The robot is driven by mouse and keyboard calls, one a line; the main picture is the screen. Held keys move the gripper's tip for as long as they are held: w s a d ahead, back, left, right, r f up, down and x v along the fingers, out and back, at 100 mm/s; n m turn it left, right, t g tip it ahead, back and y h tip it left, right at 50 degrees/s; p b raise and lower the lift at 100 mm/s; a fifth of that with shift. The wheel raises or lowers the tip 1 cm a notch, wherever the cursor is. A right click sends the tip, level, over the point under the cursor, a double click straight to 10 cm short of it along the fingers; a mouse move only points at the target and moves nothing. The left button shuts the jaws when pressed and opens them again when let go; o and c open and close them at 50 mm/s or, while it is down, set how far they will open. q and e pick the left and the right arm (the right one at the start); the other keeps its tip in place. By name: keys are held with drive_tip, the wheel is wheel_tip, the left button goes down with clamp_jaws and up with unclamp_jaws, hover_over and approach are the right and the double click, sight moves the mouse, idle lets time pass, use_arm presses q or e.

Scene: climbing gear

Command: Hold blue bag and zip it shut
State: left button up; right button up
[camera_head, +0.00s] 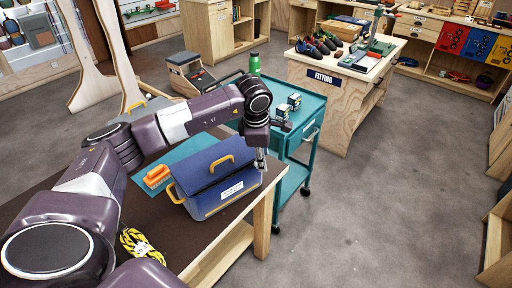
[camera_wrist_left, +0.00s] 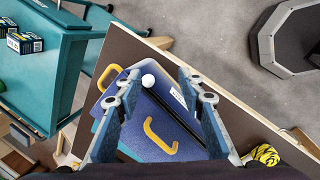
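The blue bag (camera_head: 217,178) stands on the dark table, with a yellow handle on top, another at its left end and a white label in front. In the left wrist view the bag (camera_wrist_left: 150,112) lies between and beneath the fingers. A small white ball (camera_wrist_left: 148,80) shows on or just above the bag; I cannot tell whether it is the zip pull. My left gripper (camera_head: 262,162) is at the bag's right end. In the wrist view its fingers (camera_wrist_left: 158,82) are apart with nothing clamped. My right gripper is not in view.
An orange brush (camera_head: 157,177) lies on a teal mat (camera_head: 190,148) left of the bag. A yellow-black rope (camera_head: 138,243) lies near the table's front. A teal cart (camera_head: 312,105) with small boxes stands behind. Open floor is at right.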

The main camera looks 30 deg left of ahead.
use_arm(q)
drive_tip(key=shift+y, duration=0.6)
drive_tip(key=a+f, duration=0.1)
drive_tip(key=w+a+f+p, duration=0.1)
drive_tip(key=f, duration=0.1)
drive_tip(key=a+f+p, duration=0.1)
drive_tip(key=shift+w+a+f, duration=0.2)
drive_tip(key=shift+w, duration=0.2)
drive_tip(key=shift+w+f+p, duration=0.2)
drive_tip(key=shift+f+p, duration=0.1)
drive_tip(key=shift+f, duration=0.3)
drive_tip(key=c, duration=0.9)
drive_tip(key=o, duration=0.9)
drive_tip(key=shift+r, duration=0.15)
drive_tip(key=v, duration=1.1)
drive_tip(key=shift+s+r, duration=0.2)
drive_tip(key=shift+r, duration=0.15)
